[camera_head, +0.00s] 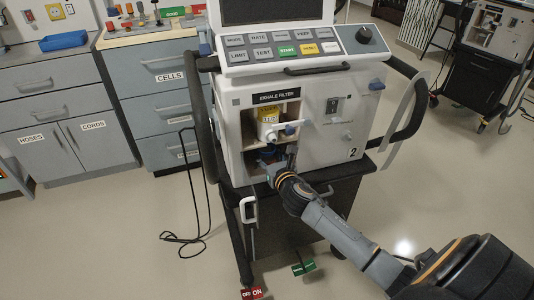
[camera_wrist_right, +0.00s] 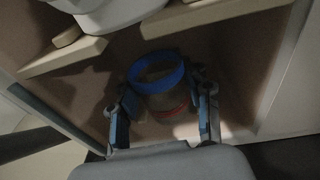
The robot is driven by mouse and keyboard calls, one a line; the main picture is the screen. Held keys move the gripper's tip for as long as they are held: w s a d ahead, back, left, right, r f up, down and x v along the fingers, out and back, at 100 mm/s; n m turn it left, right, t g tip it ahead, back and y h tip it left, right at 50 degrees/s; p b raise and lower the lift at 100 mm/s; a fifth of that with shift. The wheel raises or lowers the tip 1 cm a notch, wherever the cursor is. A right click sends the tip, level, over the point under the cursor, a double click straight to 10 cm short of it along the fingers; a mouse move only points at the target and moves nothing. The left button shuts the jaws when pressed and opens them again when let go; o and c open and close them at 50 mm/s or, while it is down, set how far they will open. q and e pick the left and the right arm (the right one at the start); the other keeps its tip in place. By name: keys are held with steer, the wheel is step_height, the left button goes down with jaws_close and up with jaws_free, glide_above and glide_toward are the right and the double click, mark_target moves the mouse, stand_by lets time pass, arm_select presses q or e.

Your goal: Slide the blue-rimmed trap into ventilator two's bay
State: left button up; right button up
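Ventilator two (camera_head: 230,155) stands in the middle of the head view, marked "2", with an open bay (camera_head: 248,138) under the "EXHALE FILTER" label. The blue-rimmed trap (camera_head: 268,153) is in the lower part of the bay, mostly hidden. In the right wrist view the trap (camera_wrist_right: 158,76) stands between my right gripper's fingers (camera_wrist_right: 165,112), with a red ring low on its body. The fingers are spread on both sides, with a gap visible on the right. In the head view my right gripper (camera_head: 284,168) reaches into the bay. My left gripper is out of view.
Pale ledges (camera_wrist_right: 215,14) overhang the trap. Grey cabinets (camera_head: 60,115) stand at left, and another ventilator (camera_head: 485,65) at right.

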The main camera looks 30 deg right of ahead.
steer(key=o, duration=0.5)
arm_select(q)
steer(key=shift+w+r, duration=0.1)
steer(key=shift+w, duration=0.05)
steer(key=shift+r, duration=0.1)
arm_select(e)
steer(key=v, duration=1.2)
steer(key=shift+f, duration=0.1)
